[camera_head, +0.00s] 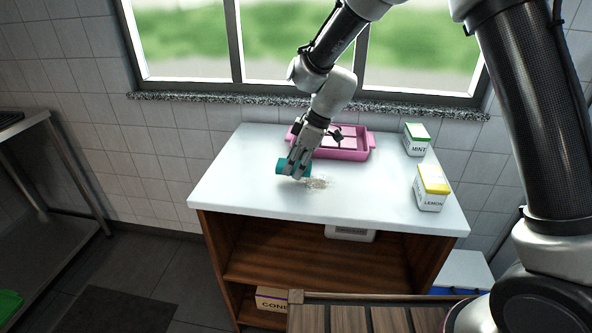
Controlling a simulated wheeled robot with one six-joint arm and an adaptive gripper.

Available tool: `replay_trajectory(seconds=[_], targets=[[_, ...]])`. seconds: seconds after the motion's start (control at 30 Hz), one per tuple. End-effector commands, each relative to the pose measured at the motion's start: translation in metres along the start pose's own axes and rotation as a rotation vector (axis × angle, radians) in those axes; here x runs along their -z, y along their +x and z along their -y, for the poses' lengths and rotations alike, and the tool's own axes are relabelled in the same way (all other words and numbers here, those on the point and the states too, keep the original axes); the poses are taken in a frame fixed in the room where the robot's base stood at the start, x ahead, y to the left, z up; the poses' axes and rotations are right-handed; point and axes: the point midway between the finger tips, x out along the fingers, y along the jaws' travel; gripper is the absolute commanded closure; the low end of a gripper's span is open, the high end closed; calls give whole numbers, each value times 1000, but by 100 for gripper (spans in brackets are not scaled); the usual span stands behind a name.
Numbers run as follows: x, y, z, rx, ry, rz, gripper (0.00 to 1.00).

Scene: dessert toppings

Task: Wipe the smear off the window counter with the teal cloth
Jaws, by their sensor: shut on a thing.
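The teal cloth (284,167) is in my gripper (293,172), low over the white window counter (243,187). My gripper is shut on it, and the fingers hide part of it. I cannot tell whether the cloth touches the counter. The smear (318,183) is a speckled brownish patch on the counter, just right of the cloth and fingertips. Its left edge may be partly hidden by the gripper.
A pink tray (366,142) stands behind my gripper. A green-topped MINT box (417,140) and a yellow-topped LEMON box (431,188) stand on the right. The counter's left and front are clear. The window sill (200,97) is behind.

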Motion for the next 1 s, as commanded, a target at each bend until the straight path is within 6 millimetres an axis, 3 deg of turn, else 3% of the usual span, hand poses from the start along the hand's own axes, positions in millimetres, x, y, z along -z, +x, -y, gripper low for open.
replay_trajectory(seconds=[0.53,1.0], targets=[[15,-47,-6,-6,9,-2,77],[16,-51,-6,-5,10,0,77]])
